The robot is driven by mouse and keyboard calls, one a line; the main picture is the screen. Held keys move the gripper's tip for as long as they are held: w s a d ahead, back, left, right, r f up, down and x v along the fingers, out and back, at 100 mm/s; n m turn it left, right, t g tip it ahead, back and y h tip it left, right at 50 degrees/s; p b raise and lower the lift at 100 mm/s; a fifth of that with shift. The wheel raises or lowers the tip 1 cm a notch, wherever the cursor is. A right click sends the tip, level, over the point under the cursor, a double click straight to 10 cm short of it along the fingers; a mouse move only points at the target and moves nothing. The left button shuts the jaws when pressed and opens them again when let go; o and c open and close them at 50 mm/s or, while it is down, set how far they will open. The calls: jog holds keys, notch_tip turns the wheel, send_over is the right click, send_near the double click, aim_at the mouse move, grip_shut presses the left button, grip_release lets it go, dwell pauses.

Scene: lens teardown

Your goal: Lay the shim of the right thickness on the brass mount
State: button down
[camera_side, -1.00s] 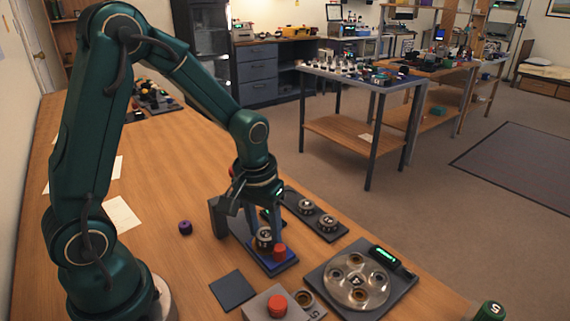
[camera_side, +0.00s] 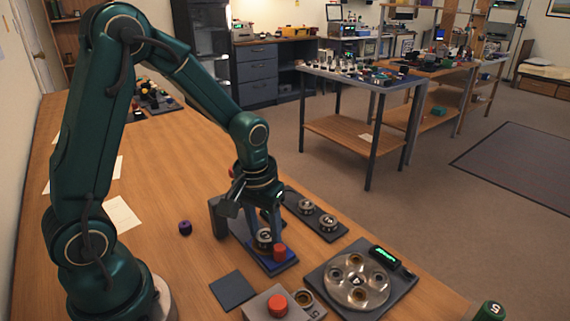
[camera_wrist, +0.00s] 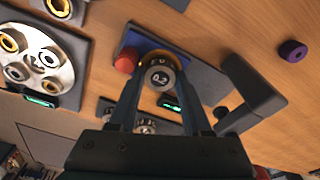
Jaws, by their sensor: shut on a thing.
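In the wrist view, my gripper (camera_wrist: 160,92) is shut on a round metal-rimmed shim piece (camera_wrist: 160,76) whose dark face reads "0.2". The shim piece also shows between the fingertips in the side view (camera_side: 264,237). A brass-coloured ring, seemingly the brass mount (camera_wrist: 163,55), shows just past the piece's edge, on a blue plate (camera_wrist: 137,41). I cannot tell whether the piece touches the ring. Two similar round pieces (camera_side: 305,206) (camera_side: 328,222) sit on a dark tray (camera_side: 316,216) behind the gripper.
A red knob (camera_side: 280,251) stands on the blue plate, close to the fingers. A dark grey upright block (camera_side: 217,217) is beside it. A round plate with several rings (camera_side: 343,289) and a green display (camera_side: 384,255) lie to the right. A purple spool (camera_side: 185,227) stands on open table.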

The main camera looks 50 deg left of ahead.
jog(key=shift+f, duration=0.3)
jog(key=shift+c, duration=1.3)
grip_release()
jog(key=shift+c, duration=0.7)
jog(key=shift+o, duration=0.8)
jog(key=shift+d+r, duration=0.1)
jog(key=shift+r, duration=3.45)
